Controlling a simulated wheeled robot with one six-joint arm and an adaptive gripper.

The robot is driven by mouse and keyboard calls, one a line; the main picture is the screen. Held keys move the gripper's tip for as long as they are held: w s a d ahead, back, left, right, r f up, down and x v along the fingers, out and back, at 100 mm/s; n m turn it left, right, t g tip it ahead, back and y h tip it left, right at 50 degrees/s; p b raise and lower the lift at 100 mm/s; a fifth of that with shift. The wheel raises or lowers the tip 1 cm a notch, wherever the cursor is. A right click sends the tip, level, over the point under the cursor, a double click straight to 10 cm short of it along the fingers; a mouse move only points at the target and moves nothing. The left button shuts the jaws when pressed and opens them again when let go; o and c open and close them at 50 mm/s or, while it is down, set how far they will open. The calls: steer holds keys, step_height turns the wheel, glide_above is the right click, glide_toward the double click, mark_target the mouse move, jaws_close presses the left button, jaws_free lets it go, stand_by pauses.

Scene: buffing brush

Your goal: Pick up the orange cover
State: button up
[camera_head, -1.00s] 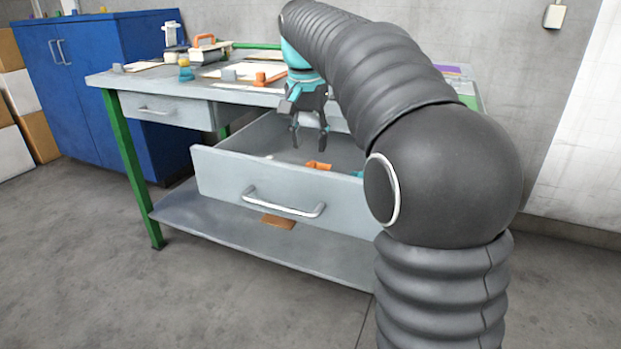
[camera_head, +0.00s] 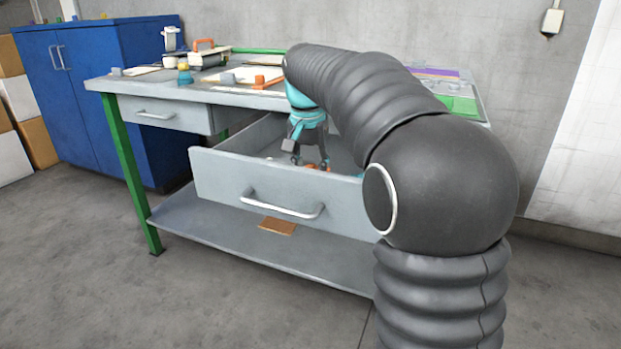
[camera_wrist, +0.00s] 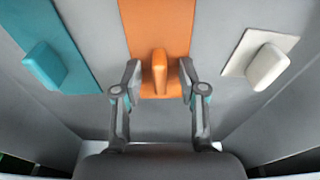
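In the wrist view my gripper (camera_wrist: 160,80) is open, with one finger on each side of the handle and a small gap showing at each side. In the head view my gripper (camera_head: 310,163) is down inside the open drawer (camera_head: 270,190), and only a little orange shows by its fingertips. The near part of the cover is partly hidden by my gripper.
A teal cover (camera_wrist: 60,45) with a handle lies to the left and a white cover (camera_wrist: 258,60) to the right. The drawer walls stand close around. The workbench top (camera_head: 210,90) above holds several items.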

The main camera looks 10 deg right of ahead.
jaws_close()
